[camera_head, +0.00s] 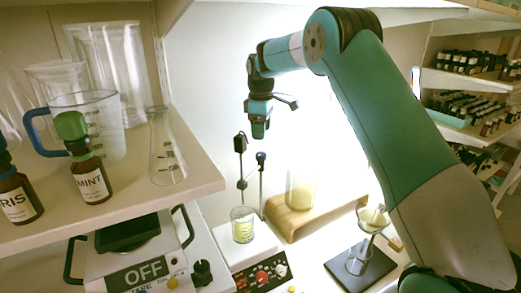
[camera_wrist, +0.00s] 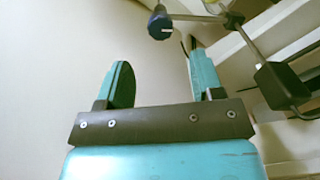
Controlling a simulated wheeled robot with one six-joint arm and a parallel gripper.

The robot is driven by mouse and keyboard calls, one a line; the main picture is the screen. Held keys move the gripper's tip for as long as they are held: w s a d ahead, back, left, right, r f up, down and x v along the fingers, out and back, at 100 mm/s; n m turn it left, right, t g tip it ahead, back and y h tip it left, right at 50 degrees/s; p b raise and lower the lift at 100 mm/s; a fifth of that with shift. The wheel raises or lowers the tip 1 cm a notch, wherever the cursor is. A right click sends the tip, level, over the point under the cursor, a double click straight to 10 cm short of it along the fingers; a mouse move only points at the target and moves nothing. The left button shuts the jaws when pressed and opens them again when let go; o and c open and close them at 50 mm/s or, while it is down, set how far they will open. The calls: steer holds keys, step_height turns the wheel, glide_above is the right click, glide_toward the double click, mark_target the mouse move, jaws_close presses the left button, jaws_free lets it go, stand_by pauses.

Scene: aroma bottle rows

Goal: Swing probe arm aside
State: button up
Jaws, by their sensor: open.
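The probe arm (camera_head: 241,165) shows in the head view as thin dark rods with a black box and a dark clamp, standing behind a beaker (camera_head: 243,224) on a white stirrer (camera_head: 250,250). In the wrist view a metal rod (camera_wrist: 197,17) with a dark blue knob (camera_wrist: 160,22) at its left end and a black box (camera_wrist: 282,86) on a slanting rod lie beyond and right of the fingers. My gripper (camera_head: 260,129) hangs above the stand in the head view. In the wrist view my gripper (camera_wrist: 162,78) has its two teal fingers apart, with nothing between them.
A shelf (camera_head: 110,215) at left bears a mint bottle (camera_head: 90,178), a measuring jug (camera_head: 95,125) and a flask (camera_head: 165,150). Below is a device marked OFF (camera_head: 140,270). Right of the stirrer are a wooden stand (camera_head: 290,225) and a funnel (camera_head: 372,218) over a dark base.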

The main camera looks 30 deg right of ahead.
mark_target(261, 154)
step_height(261, 154, down, 8)
steer(key=shift+f+p, duration=0.1)
steer(key=shift+p, duration=0.9)
steer(key=shift+c, duration=0.4)
jaws_close()
